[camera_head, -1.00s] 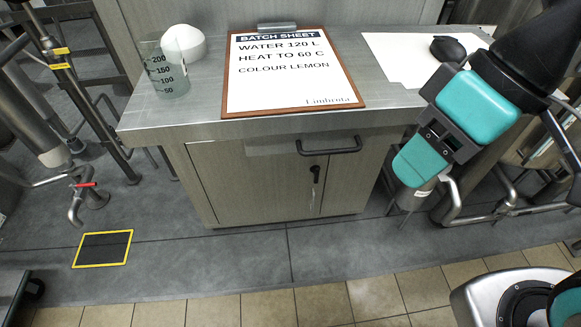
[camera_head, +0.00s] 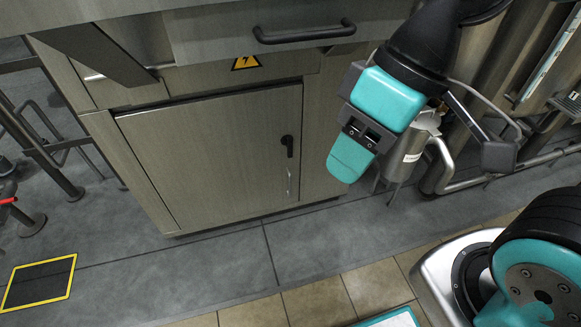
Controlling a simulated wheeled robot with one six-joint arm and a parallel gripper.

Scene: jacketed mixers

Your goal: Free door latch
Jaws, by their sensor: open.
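A grey cabinet door (camera_head: 216,143) is shut under the bench. Its black latch (camera_head: 288,144) is a small lever on a dark plate near the door's right edge. It hangs pointing down. A thin pale vertical bar (camera_head: 289,181) shows below it on the door.
A black drawer handle (camera_head: 304,33) juts out above the door. A yellow warning triangle (camera_head: 246,62) is on the cabinet. Metal pipes and a vessel (camera_head: 405,152) stand behind my gripper. The grey floor (camera_head: 330,235) before the door is clear. A yellow-bordered floor mark (camera_head: 39,283) lies left.

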